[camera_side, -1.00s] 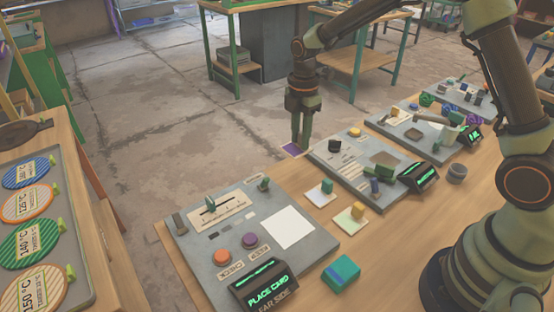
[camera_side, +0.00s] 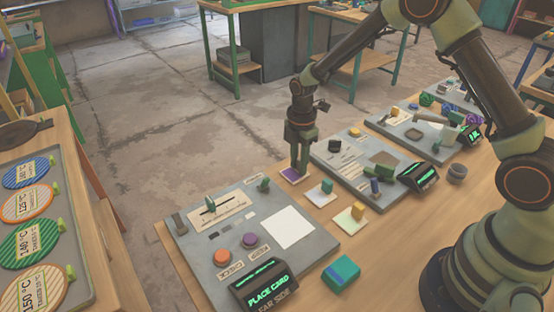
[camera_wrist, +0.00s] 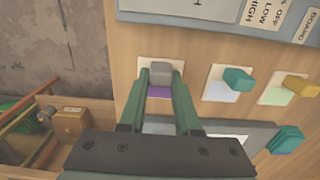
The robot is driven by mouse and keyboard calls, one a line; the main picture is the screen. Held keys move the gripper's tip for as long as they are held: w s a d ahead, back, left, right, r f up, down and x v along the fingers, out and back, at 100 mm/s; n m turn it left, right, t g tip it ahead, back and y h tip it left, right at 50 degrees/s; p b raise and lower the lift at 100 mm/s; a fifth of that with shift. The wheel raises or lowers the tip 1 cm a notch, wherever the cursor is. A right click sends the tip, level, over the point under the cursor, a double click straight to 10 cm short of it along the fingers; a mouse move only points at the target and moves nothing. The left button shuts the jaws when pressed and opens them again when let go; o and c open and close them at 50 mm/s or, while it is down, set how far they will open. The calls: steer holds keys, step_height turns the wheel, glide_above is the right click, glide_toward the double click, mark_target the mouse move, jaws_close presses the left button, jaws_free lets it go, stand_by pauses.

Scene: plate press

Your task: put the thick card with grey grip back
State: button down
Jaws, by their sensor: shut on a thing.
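The card with the grey grip has a purple face (camera_side: 290,177). In the side view it is low at the table's far edge, at the end of the row of cards. My gripper (camera_side: 300,167) points down over it and hides the grip. In the wrist view the grey grip (camera_wrist: 160,69) sits between my two fingertips (camera_wrist: 160,76), which are shut on it. The card is over a pale square pad, with purple showing below the grip. I cannot tell whether it touches the pad.
Beside it are a card with a teal grip (camera_side: 326,188) and one with a yellow grip (camera_side: 357,210). A grey panel with a display (camera_side: 264,287) stands on one side, another panel (camera_side: 345,160) on the other. A teal block (camera_side: 341,273) lies in front.

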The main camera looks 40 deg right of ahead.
steer(key=shift+f, duration=0.15)
steer(key=c, duration=0.6)
jaws_free()
step_height(320, 180, up, 12)
steer(key=shift+s+d+r+m+t, duration=0.4)
steer(key=shift+s+r+m+t, duration=0.55)
steer(key=shift+s+r+m, duration=1.55)
steer(key=shift+s+d+r+m+t, duration=0.35)
steer(key=shift+s+r+m+t, duration=0.9)
steer(key=shift+s+m, duration=2.2)
steer(key=shift+s+d+r+m+t, duration=0.4)
steer(key=shift+s+r+m+t, duration=0.2)
steer(key=shift+s+r+m, duration=2.1)
steer(key=shift+s+f+m, duration=0.1)
steer(key=shift+f+m, duration=0.15)
steer(key=shift+m, duration=0.1)
